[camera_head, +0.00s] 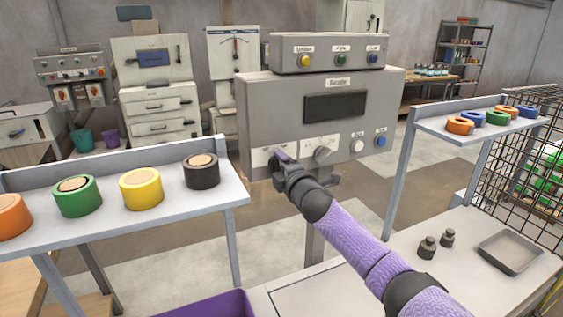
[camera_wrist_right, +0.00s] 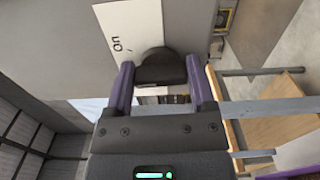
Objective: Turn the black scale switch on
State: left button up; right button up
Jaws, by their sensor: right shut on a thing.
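The black scale switch (camera_wrist_right: 160,68) is a rounded dark knob on a white plate marked "On" in the right wrist view. My right gripper (camera_head: 283,158) is at the lower left of the grey scale panel (camera_head: 258,107) in the head view. In the right wrist view its two purple fingers stand on either side of the knob, shut on it. In the head view the gripper hides most of the switch. The switch's exact turn angle is hard to tell. My left gripper is not in view.
Beside the switch are a grey knob (camera_head: 323,153), a white button (camera_head: 357,146) and a blue button (camera_head: 380,140). A dark display (camera_head: 335,105) sits above. A shelf (camera_head: 120,225) with tape rolls is at left. Small weights (camera_head: 427,247) and a tray (camera_head: 510,252) are at right.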

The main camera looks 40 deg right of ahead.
jog(key=m+p, duration=0.1)
jog(key=m, duration=0.1)
jog(key=shift+m, duration=0.4)
jog(key=m+p, duration=0.1)
jog(key=m, duration=0.2)
jog(key=shift+f, duration=0.1)
jog(key=shift+m, duration=0.3)
jog(key=shift+f, duration=0.1)
